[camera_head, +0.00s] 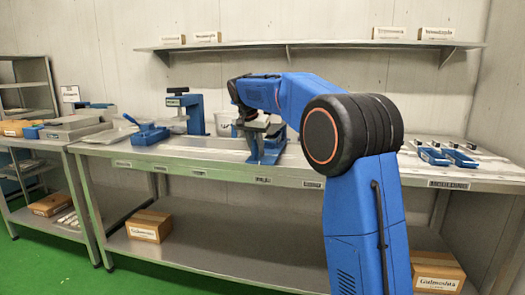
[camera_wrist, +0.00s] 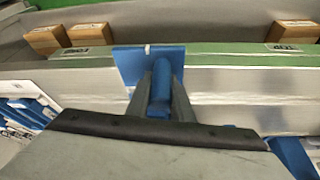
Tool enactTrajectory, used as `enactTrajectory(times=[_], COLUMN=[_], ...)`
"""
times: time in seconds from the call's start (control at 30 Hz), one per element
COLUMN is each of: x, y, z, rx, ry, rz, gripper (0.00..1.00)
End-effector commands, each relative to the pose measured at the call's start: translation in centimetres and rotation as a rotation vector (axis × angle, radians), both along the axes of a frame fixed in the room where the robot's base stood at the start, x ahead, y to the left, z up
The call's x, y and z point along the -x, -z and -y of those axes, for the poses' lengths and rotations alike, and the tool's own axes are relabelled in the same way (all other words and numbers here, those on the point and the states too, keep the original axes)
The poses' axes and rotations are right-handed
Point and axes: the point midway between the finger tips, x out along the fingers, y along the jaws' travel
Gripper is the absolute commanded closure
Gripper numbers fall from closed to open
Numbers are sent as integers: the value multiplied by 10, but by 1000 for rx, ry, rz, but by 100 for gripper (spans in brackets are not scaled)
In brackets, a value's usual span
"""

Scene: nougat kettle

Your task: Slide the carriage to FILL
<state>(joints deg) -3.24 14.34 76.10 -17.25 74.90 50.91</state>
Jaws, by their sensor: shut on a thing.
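The blue carriage (camera_head: 268,152) stands on the bench at its front rail, in the middle of the head view. My gripper (camera_head: 263,131) is over it, partly hidden by my arm. In the wrist view, my gripper (camera_wrist: 156,100) is shut on the carriage's upright blue handle (camera_wrist: 161,82), one grey finger on each side. The carriage's flat blue plate (camera_wrist: 133,62) shows behind the handle with a small white mark at its edge. Small labels sit along the bench's front edge, one (camera_head: 263,180) below the carriage and one (camera_head: 311,184) to its right. Their words are too small to read.
A blue press-like stand (camera_head: 190,112) and a blue-handled tool (camera_head: 148,134) are left of the carriage. Blue fixtures (camera_head: 447,156) lie on the bench at the right. A pale container (camera_head: 226,122) stands behind my gripper. Cardboard boxes (camera_head: 149,225) sit on the lower shelf.

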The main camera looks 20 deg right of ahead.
Motion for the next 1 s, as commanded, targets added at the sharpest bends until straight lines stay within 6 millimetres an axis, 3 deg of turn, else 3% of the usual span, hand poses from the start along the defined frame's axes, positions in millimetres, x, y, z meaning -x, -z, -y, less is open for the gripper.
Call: enactTrajectory(times=[0.3, 0.33, 0.4, 0.77, 1.0], x=[0, 0, 0, 0, 9], y=[0, 0, 0, -3, -31], z=[0, 0, 0, -1, -10], rx=[1, 1, 1, 1, 0], ry=[0, 0, 0, 0, -2], rz=[1, 1, 1, 1, 2], gripper=[100, 78, 61, 61, 61])
